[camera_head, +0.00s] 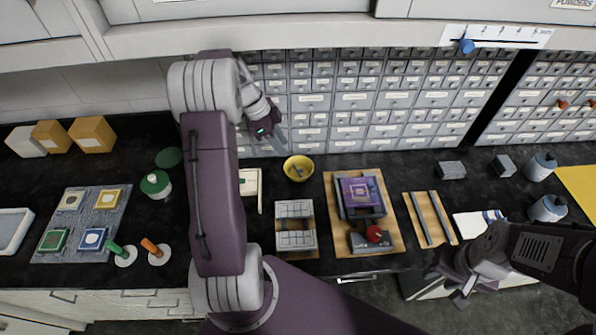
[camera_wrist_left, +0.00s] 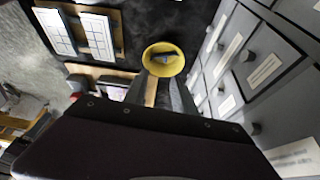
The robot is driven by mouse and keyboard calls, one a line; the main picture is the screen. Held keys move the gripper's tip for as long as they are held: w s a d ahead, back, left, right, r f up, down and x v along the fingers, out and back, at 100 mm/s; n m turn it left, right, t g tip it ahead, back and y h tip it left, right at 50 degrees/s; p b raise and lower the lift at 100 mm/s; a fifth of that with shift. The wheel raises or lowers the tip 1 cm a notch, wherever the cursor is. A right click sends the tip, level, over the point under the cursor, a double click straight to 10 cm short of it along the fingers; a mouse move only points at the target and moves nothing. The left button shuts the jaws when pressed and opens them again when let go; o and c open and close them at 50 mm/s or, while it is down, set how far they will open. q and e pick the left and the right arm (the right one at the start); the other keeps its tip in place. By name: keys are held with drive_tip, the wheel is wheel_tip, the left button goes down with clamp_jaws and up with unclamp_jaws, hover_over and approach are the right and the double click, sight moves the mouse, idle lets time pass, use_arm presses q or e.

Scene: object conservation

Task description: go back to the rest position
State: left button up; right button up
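My left gripper (camera_head: 276,140) hangs in front of the drawer wall, above the back of the black counter. In the left wrist view its two fingers (camera_wrist_left: 160,92) stand apart with nothing held between them. The yellow bowl (camera_head: 299,168) with a small grey thing inside lies just beyond the fingertips in the left wrist view (camera_wrist_left: 178,67). My right gripper (camera_head: 450,284) is at the lower right, in front of the counter's front edge, with its fingers apart and empty. My left arm hides part of the counter's middle.
A cream tray (camera_head: 250,183), white blocks (camera_head: 295,240), a wooden board (camera_head: 333,237) with a purple device (camera_head: 360,193), and a rail board (camera_head: 447,233) fill the middle. A green-lidded jar (camera_head: 156,185) and a grey tile mat (camera_head: 73,222) lie left. The drawer wall (camera_head: 350,103) closes the back.

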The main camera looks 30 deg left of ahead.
idle(0.4)
use_arm(q)
drive_tip(key=s+d+f+n+y, duration=0.1)
drive_tip(key=s+d+n, duration=0.3)
drive_tip(key=s, duration=0.1)
drive_tip(key=s+d+f+n+y, duration=0.1)
drive_tip(key=s+d+n, duration=0.3)
drive_tip(key=s+d, duration=0.1)
drive_tip(key=s+d+f+n+y, duration=0.1)
drive_tip(key=s+d+n, duration=0.3)
drive_tip(key=s, duration=0.3)
drive_tip(key=shift+d+n+g+y, duration=0.4)
drive_tip(key=shift+d, duration=0.25)
drive_tip(key=shift+w, duration=0.1)
drive_tip(key=shift+d, duration=0.15)
